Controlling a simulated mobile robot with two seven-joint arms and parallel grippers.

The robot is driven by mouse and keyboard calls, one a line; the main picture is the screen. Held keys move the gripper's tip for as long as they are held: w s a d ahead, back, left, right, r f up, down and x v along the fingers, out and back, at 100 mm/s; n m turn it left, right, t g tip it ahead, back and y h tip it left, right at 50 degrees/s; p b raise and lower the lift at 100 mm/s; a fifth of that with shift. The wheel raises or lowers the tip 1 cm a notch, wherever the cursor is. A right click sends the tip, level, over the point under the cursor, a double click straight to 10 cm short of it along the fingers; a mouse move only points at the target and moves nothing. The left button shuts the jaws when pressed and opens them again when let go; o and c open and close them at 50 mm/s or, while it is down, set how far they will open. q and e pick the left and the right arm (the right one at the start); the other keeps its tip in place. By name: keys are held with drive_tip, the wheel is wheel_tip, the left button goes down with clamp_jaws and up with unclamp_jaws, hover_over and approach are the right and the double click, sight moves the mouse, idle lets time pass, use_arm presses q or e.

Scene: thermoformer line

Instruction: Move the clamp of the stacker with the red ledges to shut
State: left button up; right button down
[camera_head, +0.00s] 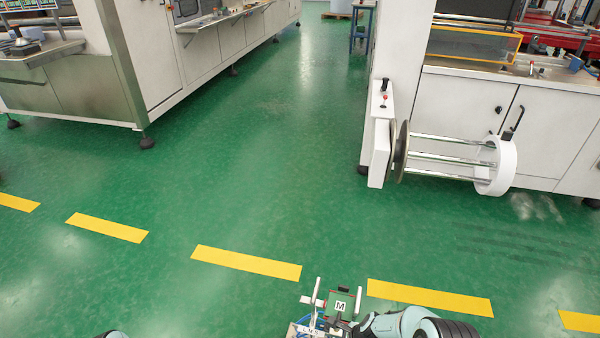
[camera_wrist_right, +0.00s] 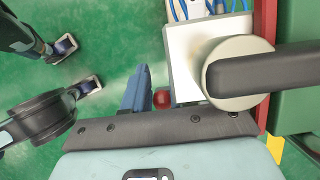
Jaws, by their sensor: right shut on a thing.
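In the right wrist view, my right gripper (camera_wrist_right: 141,85) shows narrow blue fingers close together. A red ball knob (camera_wrist_right: 162,98) is right beside them; the fingers are shut on what looks like the clamp's lever, mostly hidden. The stacker shows as a red strip (camera_wrist_right: 266,40) along green panelling, next to a white block with a round grey boss (camera_wrist_right: 238,60) and a dark bar. In the head view, part of the stacker (camera_head: 341,305), with a green plate marked M, shows at the bottom edge beside my right arm. My left gripper is not visible.
A white machine (camera_head: 455,115) with a reel holder (camera_head: 450,160) sticking out stands at the right. Another machine (camera_head: 140,50) stands at the left. Green floor lies clear between them, crossed by a dashed yellow line (camera_head: 245,262).

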drive_tip(key=shift+w+a+f+b, duration=0.2)
drive_tip(key=shift+a+f+b, duration=0.4)
drive_tip(key=shift+a+f, duration=0.35)
drive_tip(key=c, duration=0.8)
unclamp_jaws()
drive_tip(key=shift+r, duration=0.1)
wheel_tip(320, 180, up, 7)
drive_tip(key=p, duration=0.5)
drive_tip(key=shift+w+d+r, duration=0.1)
drive_tip(key=shift+d+r, duration=0.05)
